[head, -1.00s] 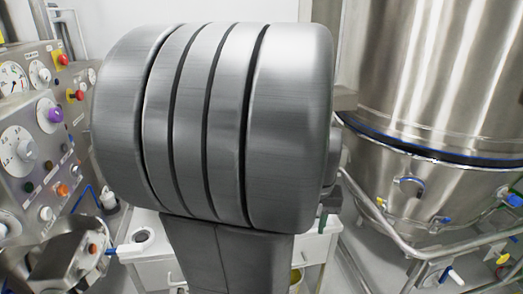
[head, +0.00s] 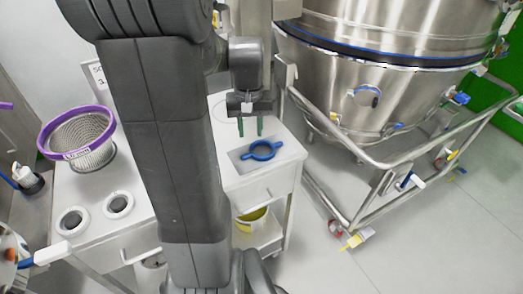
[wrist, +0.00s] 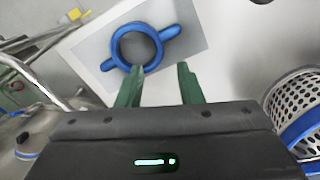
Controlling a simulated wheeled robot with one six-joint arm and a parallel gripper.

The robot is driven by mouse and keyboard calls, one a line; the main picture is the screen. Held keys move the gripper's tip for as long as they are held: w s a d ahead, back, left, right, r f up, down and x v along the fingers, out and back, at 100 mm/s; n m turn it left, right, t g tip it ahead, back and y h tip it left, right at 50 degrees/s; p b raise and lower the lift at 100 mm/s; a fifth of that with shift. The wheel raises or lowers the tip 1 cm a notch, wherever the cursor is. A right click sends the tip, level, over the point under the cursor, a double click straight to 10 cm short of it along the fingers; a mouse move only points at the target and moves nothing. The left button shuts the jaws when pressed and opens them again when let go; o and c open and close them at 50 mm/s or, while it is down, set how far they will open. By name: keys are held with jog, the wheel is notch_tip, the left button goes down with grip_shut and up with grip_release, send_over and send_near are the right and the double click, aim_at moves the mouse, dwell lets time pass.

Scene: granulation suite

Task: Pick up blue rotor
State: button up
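The blue rotor (head: 262,150) is a ring with two arms sticking out on opposite sides. It lies flat on a grey plate (head: 240,156) on top of the white cart, and it also shows in the wrist view (wrist: 153,37). My gripper (head: 250,127) is open, with two green fingers pointing down. It is above the cart top, just left of and behind the rotor in the head view. In the wrist view the fingers (wrist: 158,83) are empty. The left fingertip overlaps the near edge of the ring; I cannot tell whether they touch.
A purple-rimmed mesh basket (head: 82,137) stands on the cart's left part, near two round holders (head: 118,203). A steel vessel (head: 350,85) on a railed trolley (head: 330,190) stands close to the cart's right. A yellow container (head: 250,219) is on the lower shelf.

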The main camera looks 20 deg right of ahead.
aim_at(251, 148)
jog(key=shift+s+f, duration=0.15)
jog(key=shift+f, duration=3)
grip_shut()
